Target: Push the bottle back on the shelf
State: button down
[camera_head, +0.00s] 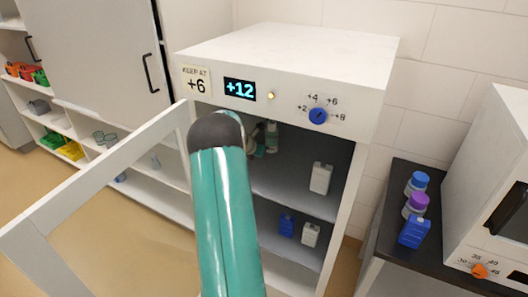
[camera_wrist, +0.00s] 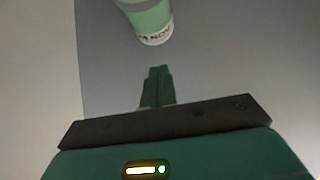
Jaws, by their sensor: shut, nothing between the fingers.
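The bottle (camera_wrist: 148,18) is pale green with a white band bearing dark lettering. It stands at the top of the wrist view, its upper part cut off by the frame edge. In the head view the bottle (camera_head: 272,138) is on the upper shelf (camera_head: 290,178) of the open white fridge, towards the left. My gripper (camera_wrist: 158,72) is shut and empty, its fingertips pointing at the bottle with a small gap visible between them. In the head view my teal arm reaches into the fridge and hides most of my gripper and the left part of the shelf.
A white bottle (camera_head: 320,178) stands on the same shelf to the right. Blue (camera_head: 287,224) and white (camera_head: 310,234) containers stand lower down. The open fridge door (camera_head: 95,165) is at left. The display (camera_head: 240,89) reads +12, and the label (camera_head: 196,81) says keep at +6.

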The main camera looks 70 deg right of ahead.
jog(key=v, duration=1)
